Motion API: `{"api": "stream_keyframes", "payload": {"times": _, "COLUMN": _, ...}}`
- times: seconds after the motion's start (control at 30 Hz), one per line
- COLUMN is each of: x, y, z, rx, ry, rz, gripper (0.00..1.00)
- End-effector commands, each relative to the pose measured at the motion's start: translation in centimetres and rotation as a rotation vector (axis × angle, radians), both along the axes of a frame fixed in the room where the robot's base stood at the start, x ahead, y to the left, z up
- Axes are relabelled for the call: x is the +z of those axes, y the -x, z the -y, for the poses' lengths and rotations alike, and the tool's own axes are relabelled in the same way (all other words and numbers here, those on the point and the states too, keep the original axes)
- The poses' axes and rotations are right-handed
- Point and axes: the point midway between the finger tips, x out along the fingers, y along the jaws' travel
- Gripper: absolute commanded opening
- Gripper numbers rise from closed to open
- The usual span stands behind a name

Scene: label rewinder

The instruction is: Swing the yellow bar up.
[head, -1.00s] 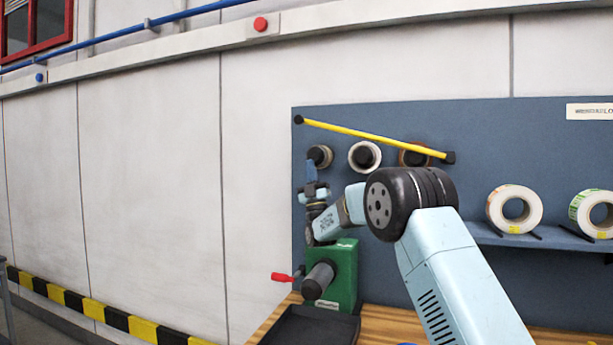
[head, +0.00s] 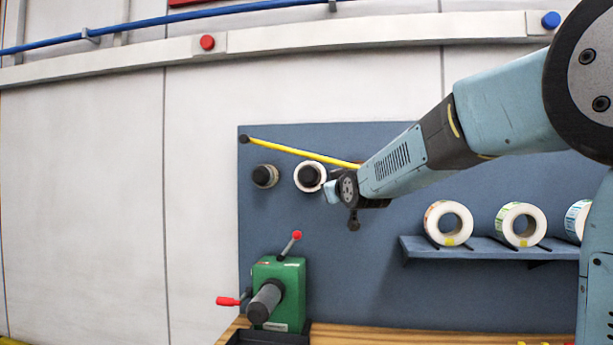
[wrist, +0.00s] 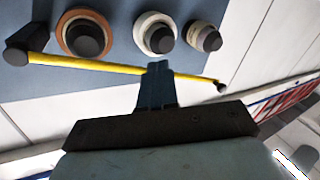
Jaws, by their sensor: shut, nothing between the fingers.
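In the head view my gripper (head: 332,191) is just below the bar, partly hidden.
Pegs carry a white roll (wrist: 154,34), a brown-rimmed roll (wrist: 84,33) and a greyish roll (wrist: 202,36) close to the bar. A green machine (head: 279,290) with red-tipped handles stands below. A shelf (head: 480,249) with label rolls is at right. Bare wall lies left.

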Motion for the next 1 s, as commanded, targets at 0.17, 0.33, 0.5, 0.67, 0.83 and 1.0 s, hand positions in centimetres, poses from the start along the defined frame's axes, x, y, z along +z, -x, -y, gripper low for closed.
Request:
{"api": "stream_keyframes", "payload": {"times": 0.17, "x": -3.6, "y": 7.2, "z": 3.9, "rx": -0.058, "ry": -0.03, "rz": -0.226, "gripper": 0.0}}
{"api": "stream_keyframes", "payload": {"times": 0.33, "x": -8.0, "y": 14.8, "z": 7.0, "rx": -0.123, "ry": -0.066, "rz": -0.446, "gripper": 0.0}}
{"api": "stream_keyframes", "payload": {"times": 0.5, "x": -12.8, "y": 23.1, "z": 9.4, "rx": -0.197, "ry": -0.107, "rz": -0.662, "gripper": 0.0}}
{"api": "stream_keyframes", "payload": {"times": 0.67, "x": -17.1, "y": 30.7, "z": 10.9, "rx": -0.269, "ry": -0.145, "rz": -0.85, "gripper": 0.0}}
{"api": "stream_keyframes", "payload": {"times": 0.83, "x": -20.4, "y": 36.4, "z": 11.7, "rx": -0.327, "ry": -0.175, "rz": -0.989, "gripper": 0.0}}
{"api": "stream_keyframes", "payload": {"times": 1.0, "x": -21.9, "y": 38.9, "z": 12.0, "rx": -0.353, "ry": -0.188, "rz": -1.054, "gripper": 0.0}}
